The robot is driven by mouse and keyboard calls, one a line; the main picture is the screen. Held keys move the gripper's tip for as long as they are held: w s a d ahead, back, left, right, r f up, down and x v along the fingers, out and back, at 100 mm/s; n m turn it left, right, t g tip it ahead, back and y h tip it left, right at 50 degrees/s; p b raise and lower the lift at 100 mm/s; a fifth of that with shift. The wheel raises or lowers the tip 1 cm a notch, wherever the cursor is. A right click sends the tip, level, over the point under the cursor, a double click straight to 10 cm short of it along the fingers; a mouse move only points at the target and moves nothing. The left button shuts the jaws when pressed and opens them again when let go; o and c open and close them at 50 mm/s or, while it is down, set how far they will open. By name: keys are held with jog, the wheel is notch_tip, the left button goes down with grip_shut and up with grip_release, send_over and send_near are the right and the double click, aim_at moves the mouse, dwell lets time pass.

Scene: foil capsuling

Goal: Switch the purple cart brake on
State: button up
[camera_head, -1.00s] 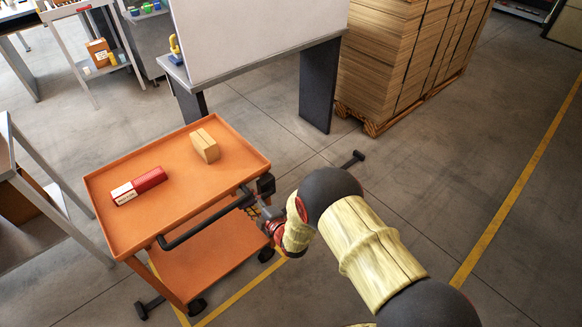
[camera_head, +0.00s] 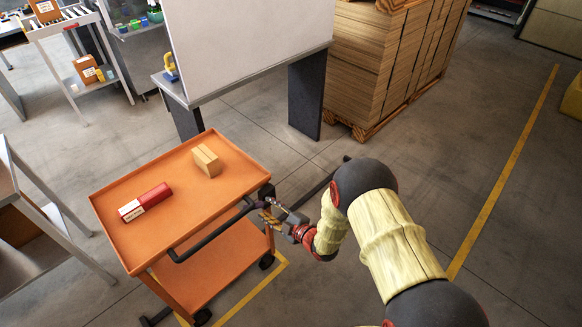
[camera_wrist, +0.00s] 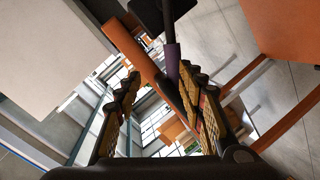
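The orange cart (camera_head: 120,235) stands on the floor with a black push handle (camera_head: 205,240) along its near right side. A black lever with a purple grip (camera_wrist: 172,62) is ahead of my fingers in the wrist view. In the head view the purple part is small and mostly hidden beside my gripper. My gripper (camera_head: 267,210) is at the cart's right corner, by the handle's end. In the wrist view my gripper (camera_wrist: 160,78) has its fingers spread, with the purple grip's end near the right fingertip. I cannot tell whether they touch.
A red and white box (camera_head: 146,202) and a cardboard box (camera_head: 206,160) lie on the cart's top tray. A white panel on a bench (camera_head: 245,40) stands behind. Stacked cardboard (camera_head: 385,70) is at the back. Floor to the right is clear.

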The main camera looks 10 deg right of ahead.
jog(key=w+d+r+m+h, duration=0.2)
jog(key=d+r, duration=0.2)
jog(key=r, duration=0.3)
jog(key=w+d+r+m+g+h+b, duration=0.1)
jog(key=w+d+r+m+h, duration=0.1)
jog(key=r, duration=0.6)
jog(key=d+m+h, duration=0.1)
jog(key=d, duration=0.1)
jog(key=shift+w+d+h, duration=0.25)
jog(key=shift+d+h, duration=0.05)
jog(key=shift+d, duration=0.1)
jog(key=shift+d+r, duration=0.1)
